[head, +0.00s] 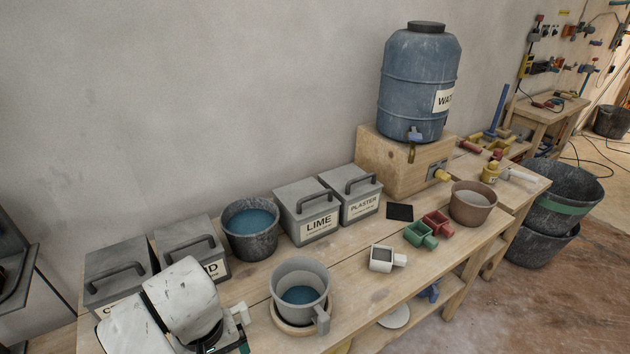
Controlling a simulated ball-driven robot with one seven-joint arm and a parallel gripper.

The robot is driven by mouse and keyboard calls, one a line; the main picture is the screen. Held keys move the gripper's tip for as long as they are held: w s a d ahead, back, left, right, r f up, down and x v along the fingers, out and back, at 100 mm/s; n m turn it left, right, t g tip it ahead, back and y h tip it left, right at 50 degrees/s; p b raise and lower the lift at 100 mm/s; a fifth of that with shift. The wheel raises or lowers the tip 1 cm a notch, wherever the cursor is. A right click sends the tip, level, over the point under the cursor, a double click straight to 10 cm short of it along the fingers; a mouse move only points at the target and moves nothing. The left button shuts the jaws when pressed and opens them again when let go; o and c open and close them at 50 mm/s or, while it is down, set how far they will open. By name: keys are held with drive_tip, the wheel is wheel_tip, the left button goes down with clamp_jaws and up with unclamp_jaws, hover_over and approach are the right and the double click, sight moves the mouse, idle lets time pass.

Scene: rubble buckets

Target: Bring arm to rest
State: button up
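Part of my white, scuffed arm (183,300) fills the lower left corner, over the front left of the workbench (360,300). It hides part of the lidded boxes behind it. I cannot make out my gripper's fingers in the head view. A small white piece (238,314) shows just right of the arm; I cannot tell what it belongs to.
Near the arm stand a grey mug-like bucket (300,277) and a dark bucket (251,230), both with blue contents. Boxes marked LIME (307,212) and PLASTER (351,194) line the wall. Small scoops (420,235) and a brown bucket (472,205) are farther right.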

drive_tip(key=s+d+f+m, duration=0.1)
drive_tip(key=d+f, duration=0.2)
drive_tip(key=d, duration=0.6)
drive_tip(key=d+f+m, duration=0.1)
drive_tip(key=d+f, duration=0.3)
drive_tip(key=d, duration=0.6)
drive_tip(key=s+d+f+m, duration=0.1)
drive_tip(key=d+f, duration=0.2)
drive_tip(key=d, duration=0.6)
drive_tip(key=s+d+m+t, duration=0.1)
drive_tip(key=s+d+m, duration=0.2)
drive_tip(key=s+d, duration=1.2)
drive_tip(key=s, duration=0.2)
drive_tip(key=shift+s+d+f, duration=0.2)
drive_tip(key=shift+s+d, duration=0.15)
drive_tip(key=shift+s, duration=0.05)
